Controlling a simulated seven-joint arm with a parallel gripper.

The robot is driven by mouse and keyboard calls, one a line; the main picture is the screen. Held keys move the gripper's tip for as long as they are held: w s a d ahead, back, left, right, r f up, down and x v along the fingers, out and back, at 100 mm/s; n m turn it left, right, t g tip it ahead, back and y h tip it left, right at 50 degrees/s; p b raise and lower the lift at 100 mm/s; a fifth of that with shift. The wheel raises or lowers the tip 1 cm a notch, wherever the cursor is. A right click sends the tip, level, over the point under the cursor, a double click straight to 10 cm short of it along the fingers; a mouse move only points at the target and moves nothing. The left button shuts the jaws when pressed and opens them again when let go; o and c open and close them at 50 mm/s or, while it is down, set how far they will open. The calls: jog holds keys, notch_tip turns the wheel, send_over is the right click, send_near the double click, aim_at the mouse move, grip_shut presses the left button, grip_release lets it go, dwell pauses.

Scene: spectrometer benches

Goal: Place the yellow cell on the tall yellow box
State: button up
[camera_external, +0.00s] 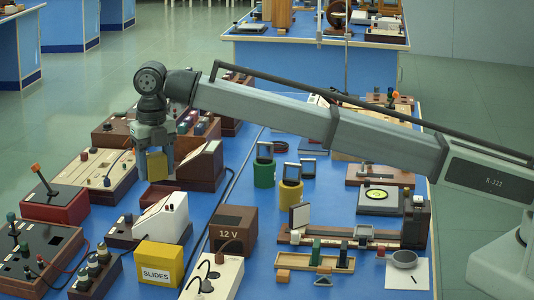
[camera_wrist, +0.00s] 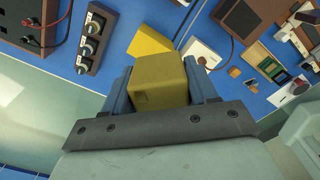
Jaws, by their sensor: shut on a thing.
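The yellow cell (camera_external: 156,167), a small dull-yellow block, is between the blue fingers of my gripper (camera_external: 155,174), held above the bench. In the wrist view the cell (camera_wrist: 159,82) fills the space between the fingers of my gripper (camera_wrist: 160,76). A bright yellow box (camera_external: 158,265) marked SLIDES stands at the front of the bench, below and nearer the camera than the cell. In the wrist view part of the box (camera_wrist: 148,43) shows beyond the cell, which hides the rest of it. The cell and box are apart.
A white-faced meter (camera_external: 162,217) stands behind the box, and a brown 12 V box (camera_external: 233,230) to its right. A cream unit with wires (camera_external: 213,277) is close on the right. A row of dark knobs (camera_external: 95,270) lies left.

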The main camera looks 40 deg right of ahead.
jog(key=s+a, duration=0.3)
jog(key=s, duration=0.2)
send_over(158, 249)
notch_tip(158, 249, down, 5)
jog(key=shift+n, duration=0.3)
jog(key=shift+s+f, duration=0.1)
jog(key=shift+f, duration=4.9)
jog(key=shift+f, duration=0.1)
jog(key=o, duration=1.1)
jog(key=shift+o, duration=0.2)
notch_tip(158, 249, up, 12)
